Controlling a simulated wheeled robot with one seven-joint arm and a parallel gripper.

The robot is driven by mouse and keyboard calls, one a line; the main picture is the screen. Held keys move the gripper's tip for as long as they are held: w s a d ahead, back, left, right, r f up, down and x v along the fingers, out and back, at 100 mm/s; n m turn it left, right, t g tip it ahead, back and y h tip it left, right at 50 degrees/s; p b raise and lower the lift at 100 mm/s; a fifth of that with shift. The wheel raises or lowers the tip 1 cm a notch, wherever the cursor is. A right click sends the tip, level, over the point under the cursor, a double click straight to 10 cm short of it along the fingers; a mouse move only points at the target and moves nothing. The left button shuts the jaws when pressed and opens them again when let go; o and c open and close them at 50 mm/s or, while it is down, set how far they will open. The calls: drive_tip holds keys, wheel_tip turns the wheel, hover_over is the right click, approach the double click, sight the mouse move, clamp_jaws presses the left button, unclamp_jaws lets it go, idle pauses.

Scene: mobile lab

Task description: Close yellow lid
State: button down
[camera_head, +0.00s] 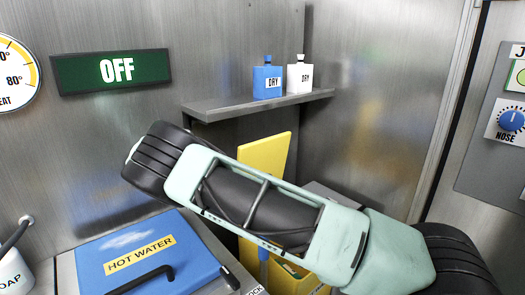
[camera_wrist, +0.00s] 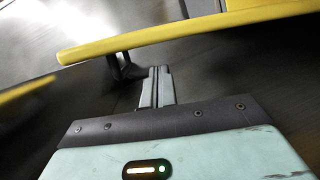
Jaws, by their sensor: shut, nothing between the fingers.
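The yellow lid (camera_head: 265,153) stands raised and open, tilted, below the shelf in the head view. Its lower part is hidden behind my arm. Parts of a yellow box (camera_head: 249,259) show below my arm. In the wrist view, a long yellow edge (camera_wrist: 180,34), which looks like the lid's, runs across the top just beyond my fingertips. My gripper (camera_wrist: 160,71) is shut and empty, its fingers together and pointing toward that edge. I cannot tell whether they touch it. In the head view my arm hides my gripper.
A metal shelf (camera_head: 215,107) above the lid holds a blue DRY bottle (camera_head: 267,82) and a white DRY bottle (camera_head: 299,78). A knob panel (camera_head: 509,122) is on the right wall.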

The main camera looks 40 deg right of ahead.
sight(256, 155)
drive_tip(key=d, duration=0.3)
drive_tip(key=s+d+r+h+p, duration=0.1)
drive_tip(key=d, duration=0.2)
drive_tip(key=s+d+h+p, duration=0.1)
drive_tip(key=d, duration=0.3)
drive_tip(key=shift+r+m, duration=0.3)
drive_tip(key=shift+r, duration=0.05)
